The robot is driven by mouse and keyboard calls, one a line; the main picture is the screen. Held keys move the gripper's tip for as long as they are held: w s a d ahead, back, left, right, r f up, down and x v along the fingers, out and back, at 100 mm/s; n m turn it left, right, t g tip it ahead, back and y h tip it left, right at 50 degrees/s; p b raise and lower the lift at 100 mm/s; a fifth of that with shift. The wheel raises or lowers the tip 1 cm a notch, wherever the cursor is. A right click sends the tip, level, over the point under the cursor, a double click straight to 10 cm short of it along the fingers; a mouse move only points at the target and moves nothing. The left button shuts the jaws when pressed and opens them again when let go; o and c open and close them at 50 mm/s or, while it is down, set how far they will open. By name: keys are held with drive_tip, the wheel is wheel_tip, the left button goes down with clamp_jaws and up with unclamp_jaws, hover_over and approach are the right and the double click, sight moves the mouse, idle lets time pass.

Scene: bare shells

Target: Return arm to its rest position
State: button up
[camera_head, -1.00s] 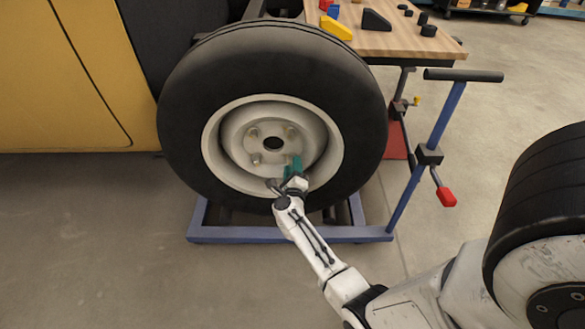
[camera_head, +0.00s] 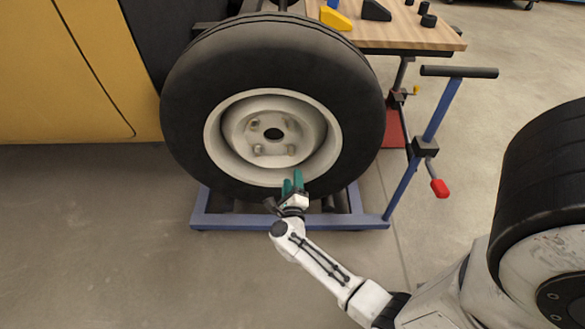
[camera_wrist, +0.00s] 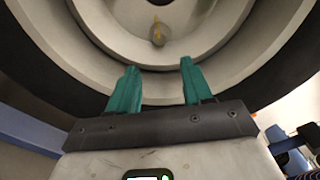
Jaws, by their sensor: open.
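My gripper (camera_head: 293,183) has green fingers and a white arm below it. In the head view it is at the lower rim of the wheel (camera_head: 190,110), in front of the tyre. In the wrist view my gripper (camera_wrist: 158,85) has its two fingers well apart with nothing between them. Beyond the fingertips the pale wheel rim (camera_wrist: 125,40) and one stud (camera_wrist: 158,35) show. I cannot tell how far the fingertips are from the rim.
A blue wheel dolly (camera_head: 240,221) stands under the wheel, with an upright handle (camera_head: 430,125) to the right. A wooden workbench (camera_head: 410,30) with small blocks is behind. A yellow vehicle body (camera_head: 80,80) is at left. Floor (camera_head: 100,240) at lower left is clear.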

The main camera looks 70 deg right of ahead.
drive_tip(key=shift+s+a, duration=0.2)
drive_tip(key=shift+a, duration=0.25)
idle(0.3)
drive_tip(key=w+a+r+n+t+y, duration=0.3)
drive_tip(key=w+a+n+t+y, duration=0.25)
drive_tip(key=a+n+y, duration=0.35)
drive_tip(key=w+a+r+n+t+y, duration=0.2)
drive_tip(key=w+a+n+t+y, duration=0.2)
drive_tip(key=w+a+n, duration=0.45)
drive_tip(key=s+a+f+n+g+y, duration=0.2)
drive_tip(key=s+a+n+g+y, duration=0.4)
drive_tip(key=s+a+n+g, duration=0.65)
drive_tip(key=s+d+r+n+g+h, duration=0.1)
drive_tip(key=s+d+r+n, duration=0.1)
drive_tip(key=s+n, duration=0.35)
drive_tip(key=s+d+r+n+g+h, duration=0.1)
drive_tip(key=s+d+n+g+h, duration=0.15)
drive_tip(key=s, duration=0.55)
wheel_tip(320, 180, up, 30)
drive_tip(key=p, duration=3)
drive_tip(key=shift+s+d+y, duration=0.25)
drive_tip(key=shift+s+y, duration=0.05)
drive_tip(key=shift+y, duration=0.15)
